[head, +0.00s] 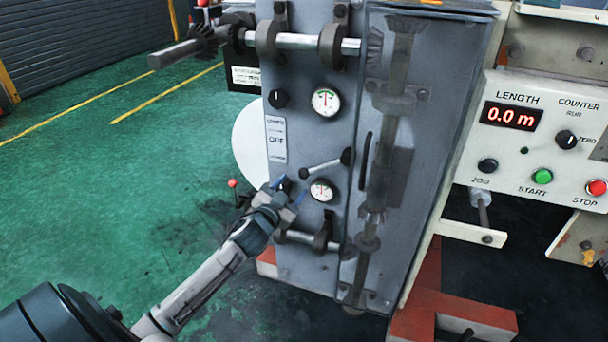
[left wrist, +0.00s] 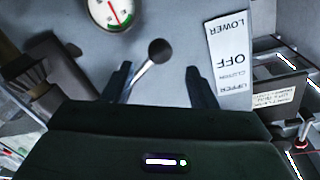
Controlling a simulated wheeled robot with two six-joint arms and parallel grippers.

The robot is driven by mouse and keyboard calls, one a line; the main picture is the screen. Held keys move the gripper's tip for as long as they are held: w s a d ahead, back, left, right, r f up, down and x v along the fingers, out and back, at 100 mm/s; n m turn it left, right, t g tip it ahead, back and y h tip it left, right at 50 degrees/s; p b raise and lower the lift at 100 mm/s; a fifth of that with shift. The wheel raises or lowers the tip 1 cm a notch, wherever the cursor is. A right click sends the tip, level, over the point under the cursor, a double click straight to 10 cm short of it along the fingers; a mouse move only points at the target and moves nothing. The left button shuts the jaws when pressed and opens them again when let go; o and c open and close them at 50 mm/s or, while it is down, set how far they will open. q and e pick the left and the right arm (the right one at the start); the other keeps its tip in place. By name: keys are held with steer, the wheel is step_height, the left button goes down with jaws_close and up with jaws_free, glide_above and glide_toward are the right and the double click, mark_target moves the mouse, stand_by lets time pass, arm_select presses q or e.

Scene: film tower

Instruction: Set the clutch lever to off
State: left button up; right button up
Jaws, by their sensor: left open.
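The clutch lever (head: 325,165) is a pale rod on the grey panel. It tilts down to the left from a dark pivot to a dark knob. The clutch label (head: 276,140), with UPPER, OFF and LOWER, is at the panel's left edge and appears upside down in the left wrist view (left wrist: 230,62). My left gripper (head: 288,191) is open and empty, below and left of the knob in the head view. In the left wrist view the lever knob (left wrist: 160,50) appears between and beyond the spread fingers (left wrist: 160,84); contact is not visible. My right gripper is out of view.
A lower gauge (head: 322,190) is just below the lever, and an upper gauge (head: 326,101) is above it. A horizontal shaft (head: 303,239) crosses below my gripper. A clear cover (head: 413,120) encloses gears at right. Green floor (head: 130,180) is open at left.

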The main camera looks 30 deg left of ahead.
mark_target(301, 177)
arm_select(q)
steer(key=w, duration=0.5)
steer(key=w+a, duration=0.1)
steer(key=w, duration=0.2)
steer(key=shift+p, duration=0.4)
jaws_close()
